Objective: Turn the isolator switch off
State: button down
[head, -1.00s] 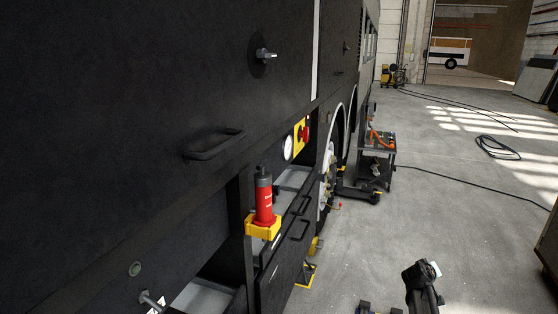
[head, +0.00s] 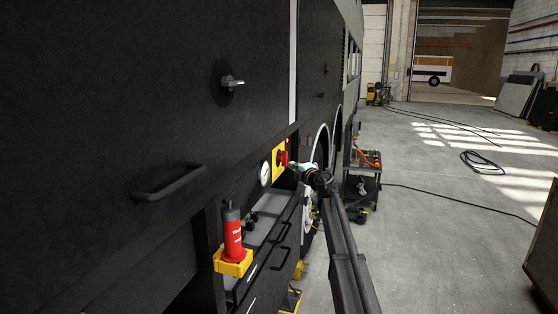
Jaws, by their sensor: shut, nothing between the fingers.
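The isolator switch (head: 283,158) is a red knob on a yellow plate, set in the dark side of the coach in the head view. My gripper (head: 292,166) is at the end of my arm, just right of the red knob and close in front of it. It looks shut, with nothing seen between the fingers. It is small in the picture and overlaps the right edge of the plate. I cannot tell whether it touches the knob, and the knob's exact turn position is too small to read.
A round white gauge (head: 265,174) sits left of the plate. A red cylinder (head: 232,238) stands in a yellow bracket (head: 233,263) nearer me. A door handle (head: 170,185) and a latch (head: 232,82) stick out.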

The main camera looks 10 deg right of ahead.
aim_at(286, 156)
jog(key=p+x, duration=0.1)
jog(key=x, duration=0.9)
jog(key=shift+w+d, duration=0.15)
jog(key=shift+w+d+p, duration=0.25)
jog(key=shift+w, duration=0.35)
jog(key=shift+w+d+p, duration=0.25)
jog(key=shift+w, duration=0.35)
jog(key=shift+w+d, duration=0.3)
jog(key=shift+w, duration=0.25)
jog(key=shift+d+p, duration=0.15)
jog(key=shift+p, duration=0.2)
jog(key=shift+r+p, duration=0.1)
jog(key=shift+p, duration=0.2)
